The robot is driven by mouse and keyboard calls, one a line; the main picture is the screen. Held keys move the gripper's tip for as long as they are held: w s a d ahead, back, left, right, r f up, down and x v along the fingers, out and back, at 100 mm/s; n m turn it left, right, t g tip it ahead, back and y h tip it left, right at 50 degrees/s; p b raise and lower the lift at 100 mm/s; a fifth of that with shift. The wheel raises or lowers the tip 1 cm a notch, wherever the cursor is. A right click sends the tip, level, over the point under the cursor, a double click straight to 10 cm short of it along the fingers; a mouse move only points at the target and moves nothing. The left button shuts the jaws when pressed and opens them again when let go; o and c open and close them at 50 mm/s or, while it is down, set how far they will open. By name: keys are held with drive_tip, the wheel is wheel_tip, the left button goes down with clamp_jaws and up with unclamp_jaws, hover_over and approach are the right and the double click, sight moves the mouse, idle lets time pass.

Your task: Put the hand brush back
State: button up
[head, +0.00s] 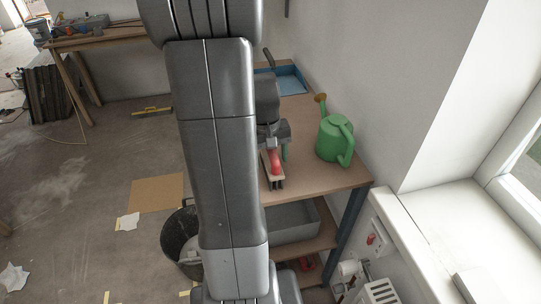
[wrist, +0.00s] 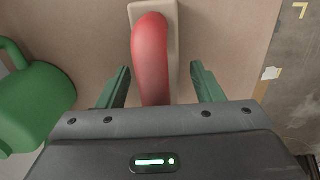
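The hand brush (head: 276,162) has a red handle, a pale block and dark bristles, and is at the near part of the wooden workbench top. In the wrist view its red handle (wrist: 150,45) lies on the pale block and runs down between my fingers. My gripper (wrist: 160,80) is open, with green fingers on either side of the handle and a gap on both sides. In the head view my gripper (head: 274,148) is just above the brush, and my arm hides part of the bench's left side. The handle's near end is hidden under the gripper body.
A green watering can (head: 333,138) stands right of the brush, at left in the wrist view (wrist: 35,100). A blue tray (head: 291,82) lies at the bench's back. A grey bin (head: 292,222) sits on the shelf below. A black bucket (head: 178,240) stands on the floor.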

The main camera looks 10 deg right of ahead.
drive_tip(key=shift+r, duration=0.1)
wheel_tip(320, 180, up, 12)
drive_tip(key=a, duration=0.1)
drive_tip(key=shift+p, duration=0.3)
idle(0.4)
drive_tip(key=f, duration=0.8)
drive_tip(key=d+f, duration=0.1)
drive_tip(key=f, duration=0.3)
drive_tip(key=shift+f+b, duration=0.2)
drive_tip(key=shift+b, duration=0.1)
drive_tip(key=shift+r, duration=1.85)
